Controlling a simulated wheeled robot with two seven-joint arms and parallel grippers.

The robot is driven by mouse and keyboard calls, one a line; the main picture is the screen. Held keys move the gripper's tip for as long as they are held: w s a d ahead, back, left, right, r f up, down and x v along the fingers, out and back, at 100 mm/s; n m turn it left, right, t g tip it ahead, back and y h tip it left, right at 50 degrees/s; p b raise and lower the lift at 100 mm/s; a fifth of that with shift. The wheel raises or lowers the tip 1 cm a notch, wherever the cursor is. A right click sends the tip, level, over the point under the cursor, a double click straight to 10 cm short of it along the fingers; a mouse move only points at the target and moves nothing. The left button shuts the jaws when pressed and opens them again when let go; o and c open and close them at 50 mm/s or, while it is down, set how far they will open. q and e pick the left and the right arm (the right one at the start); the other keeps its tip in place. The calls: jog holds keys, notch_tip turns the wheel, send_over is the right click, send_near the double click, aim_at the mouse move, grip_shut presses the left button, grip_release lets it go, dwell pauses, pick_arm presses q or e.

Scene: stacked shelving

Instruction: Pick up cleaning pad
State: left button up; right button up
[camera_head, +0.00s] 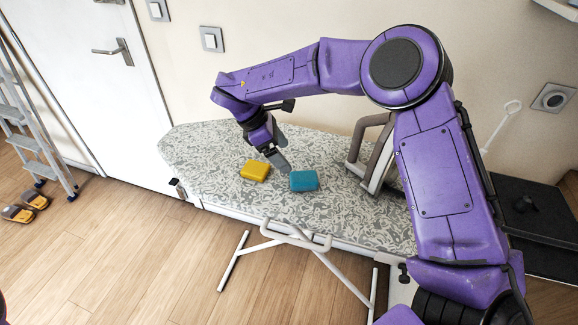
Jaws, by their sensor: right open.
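A yellow pad (255,171) and a blue pad (304,181) lie flat, side by side with a gap, on the patterned ironing board (215,150). Either could be the cleaning pad; I cannot tell which. My right gripper (280,164) is open and empty. It hangs above the board, between and slightly behind the two pads, with its fingers pointing down. Its fingertips come close to the blue pad's upper left corner; I cannot tell whether they touch it. My left gripper is not in view.
A grey-brown frame (372,150) stands on the board right of the blue pad, partly behind my right arm. A ladder (33,130) and slippers (27,208) are at the far left. The wall is close behind the board. The board's left end is clear.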

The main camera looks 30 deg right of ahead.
aim_at(301, 177)
jog(key=shift+s+d+f+p, duration=0.4)
jog(key=shift+s+d+f, duration=0.35)
jog(key=shift+s+f, duration=0.25)
jog(key=s, duration=0.1)
jog(key=s+f+p, duration=0.1)
jog(key=s+d+f+p, duration=0.1)
jog(key=shift+s+d, duration=0.1)
jog(key=shift+s, duration=0.25)
jog(key=f, duration=0.1)
jog(key=w+f, duration=0.1)
jog(key=f, duration=0.2)
jog(key=shift+w+d+p, duration=0.4)
jog(key=shift+s+r, duration=0.25)
jog(key=shift+s, duration=0.05)
jog(key=shift+c, duration=0.9)
jog(key=c, duration=0.5)
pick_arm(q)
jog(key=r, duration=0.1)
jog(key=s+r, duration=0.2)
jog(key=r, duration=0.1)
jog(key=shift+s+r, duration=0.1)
pick_arm(e)
jog(key=c, duration=0.3)
